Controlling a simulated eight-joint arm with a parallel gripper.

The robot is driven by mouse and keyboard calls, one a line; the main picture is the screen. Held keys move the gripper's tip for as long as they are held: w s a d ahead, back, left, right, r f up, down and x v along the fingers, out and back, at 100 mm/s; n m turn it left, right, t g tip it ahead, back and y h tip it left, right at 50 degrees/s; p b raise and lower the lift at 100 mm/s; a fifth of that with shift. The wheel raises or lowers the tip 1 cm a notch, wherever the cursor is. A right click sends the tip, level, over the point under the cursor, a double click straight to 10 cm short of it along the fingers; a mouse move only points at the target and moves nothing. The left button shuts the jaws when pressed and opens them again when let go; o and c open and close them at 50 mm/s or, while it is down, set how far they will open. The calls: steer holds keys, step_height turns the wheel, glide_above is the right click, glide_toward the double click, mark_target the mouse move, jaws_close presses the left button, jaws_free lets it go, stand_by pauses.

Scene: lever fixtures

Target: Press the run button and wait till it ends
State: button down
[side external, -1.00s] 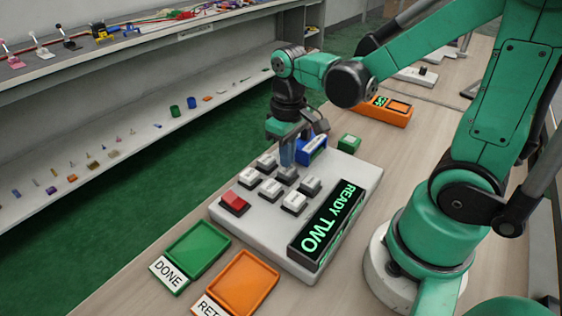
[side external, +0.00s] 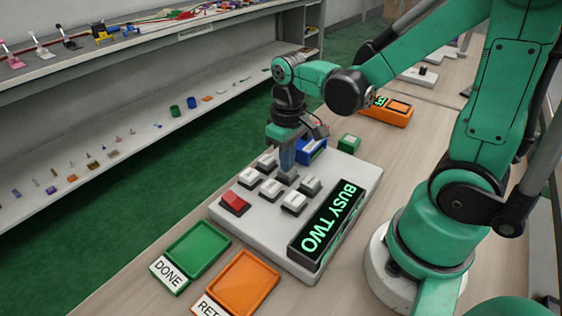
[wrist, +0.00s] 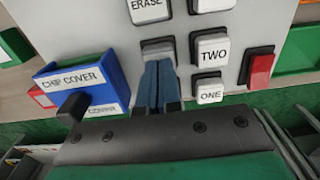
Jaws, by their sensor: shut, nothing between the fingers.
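The grey button panel (side external: 330,178) lies on the bench with several white buttons and one red button (side external: 234,203). Its display (side external: 328,222) reads BUSY TWO in green. My gripper (side external: 287,170) is shut, pointing down with its fingertips at a white button (side external: 287,179) at the panel's far side. In the wrist view the blue fingers (wrist: 160,68) cover most of that button, so its label is hidden. The buttons ERASE (wrist: 148,8), TWO (wrist: 211,54) and ONE (wrist: 210,92) are readable near it. I cannot tell how far the button is pressed.
A green DONE tray (side external: 198,250) and an orange tray (side external: 244,283) lie at the panel's near end. A green block (side external: 349,142) and an orange device (side external: 386,111) stand behind.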

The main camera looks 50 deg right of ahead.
step_height(320, 180, up, 8)
steer(key=shift+f, duration=0.25)
stand_by(0.4)
steer(key=a+t, duration=0.1)
steer(key=t, duration=0.1)
steer(key=a+t, duration=0.1)
steer(key=t, duration=0.1)
steer(key=a+t, duration=0.1)
steer(key=t, duration=0.2)
steer(key=shift+w+r, duration=0.1)
steer(key=shift+r, duration=0.1)
steer(key=c, duration=1.5)
jaws_free()
stand_by(0.9)
